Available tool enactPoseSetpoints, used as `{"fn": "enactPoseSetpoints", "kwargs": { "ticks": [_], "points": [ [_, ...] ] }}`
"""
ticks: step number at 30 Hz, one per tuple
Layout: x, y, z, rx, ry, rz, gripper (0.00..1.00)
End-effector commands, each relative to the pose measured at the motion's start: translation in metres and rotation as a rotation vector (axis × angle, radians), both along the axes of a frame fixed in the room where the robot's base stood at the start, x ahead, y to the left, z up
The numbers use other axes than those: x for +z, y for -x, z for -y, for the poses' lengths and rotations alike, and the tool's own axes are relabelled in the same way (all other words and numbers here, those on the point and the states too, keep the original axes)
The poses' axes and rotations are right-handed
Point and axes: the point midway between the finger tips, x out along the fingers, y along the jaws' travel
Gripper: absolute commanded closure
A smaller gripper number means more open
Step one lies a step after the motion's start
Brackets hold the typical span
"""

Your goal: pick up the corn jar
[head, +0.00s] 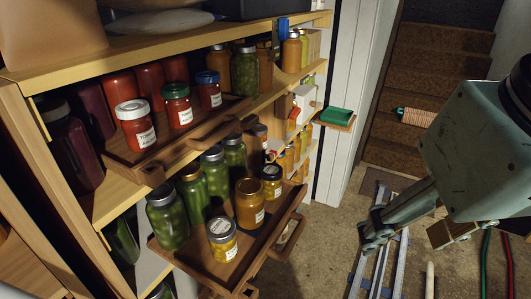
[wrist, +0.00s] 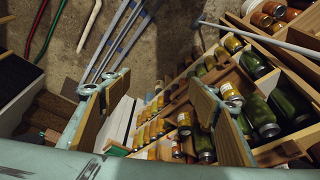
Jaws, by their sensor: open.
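Two small yellow jars stand in the lower pull-out tray in the head view, and either may be the corn jar. One jar (head: 222,240) has a pale lid and white label near the tray's front. Labels are too small to read. My gripper (head: 410,238) is at the right, over the floor, apart from the tray. In the wrist view my gripper (wrist: 155,85) has its fingers spread with nothing held; jars lie beyond and beside the right finger.
The lower tray (head: 190,258) also holds several green jars (head: 173,220) and an orange jar (head: 249,205). An upper tray (head: 150,165) of red jars (head: 134,125) is above it. A green object on a ledge (head: 336,115) juts out right of the shelves. Open floor (head: 320,240) separates tray and gripper.

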Motion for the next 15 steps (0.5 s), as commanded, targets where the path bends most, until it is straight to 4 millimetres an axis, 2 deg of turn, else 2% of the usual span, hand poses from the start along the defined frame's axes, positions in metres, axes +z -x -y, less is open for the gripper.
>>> {"fn": "enactPoseSetpoints", "kwargs": {
  "ticks": [8,15],
  "points": [
    [0.001,-0.001,0.0,-0.002,-0.002,-0.001,0.45],
    [0.009,-0.014,-0.003,-0.037,-0.021,-0.012,0.45]
  ]
}}
